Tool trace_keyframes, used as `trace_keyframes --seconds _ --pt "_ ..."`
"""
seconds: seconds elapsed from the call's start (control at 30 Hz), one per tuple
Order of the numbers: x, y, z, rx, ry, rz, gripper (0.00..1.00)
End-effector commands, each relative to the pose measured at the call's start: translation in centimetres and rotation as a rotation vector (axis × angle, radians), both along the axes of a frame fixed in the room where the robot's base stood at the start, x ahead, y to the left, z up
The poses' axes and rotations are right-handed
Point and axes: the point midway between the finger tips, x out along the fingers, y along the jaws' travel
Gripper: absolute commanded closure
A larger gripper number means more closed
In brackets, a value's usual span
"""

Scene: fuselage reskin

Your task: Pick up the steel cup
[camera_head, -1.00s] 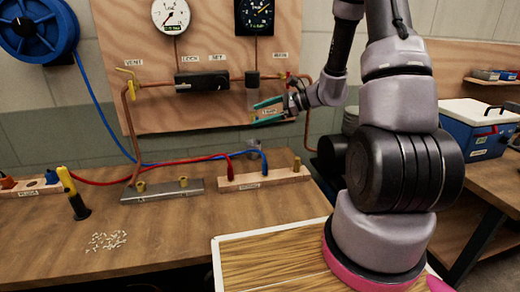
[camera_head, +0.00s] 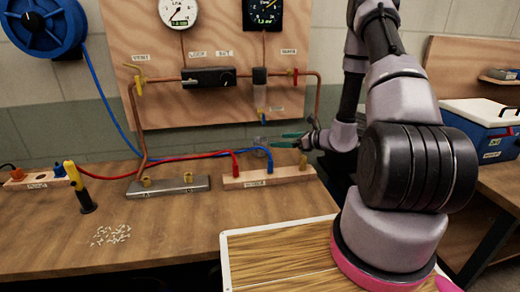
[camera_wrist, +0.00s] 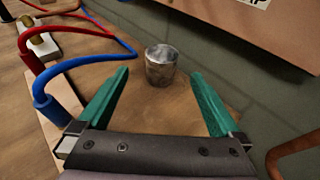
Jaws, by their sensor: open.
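The steel cup (camera_wrist: 161,66) is a small shiny cylinder standing upright on the wooden bench in the wrist view. It lies ahead, between the lines of my two teal fingers and around the level of their tips. My gripper (camera_wrist: 160,74) is open, with nothing held, and no finger visibly touches the cup. In the head view my gripper (camera_head: 272,142) is low over the back of the bench, pointing left. A small grey shape at its tips there appears to be the cup (camera_head: 259,145), partly hidden by the hoses and fingers.
A wooden block (camera_head: 268,177) with red and blue hoses stands in front of the cup, close to my left finger in the wrist view. Behind is the wall panel (camera_head: 200,115) with gauges and copper pipes. Small loose pieces (camera_head: 111,235) lie at left on the bench.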

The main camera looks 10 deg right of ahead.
Motion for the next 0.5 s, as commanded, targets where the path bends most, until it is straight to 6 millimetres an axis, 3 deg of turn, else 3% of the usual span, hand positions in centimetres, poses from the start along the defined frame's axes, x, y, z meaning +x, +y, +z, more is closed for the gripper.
trace_keyframes --seconds 0.2,0.5 --pt "2.3 2.5 -1.1 0.001 -0.001 0.004 0.0" --pt "4.3 4.1 -2.1 0.001 -0.001 0.004 0.0"
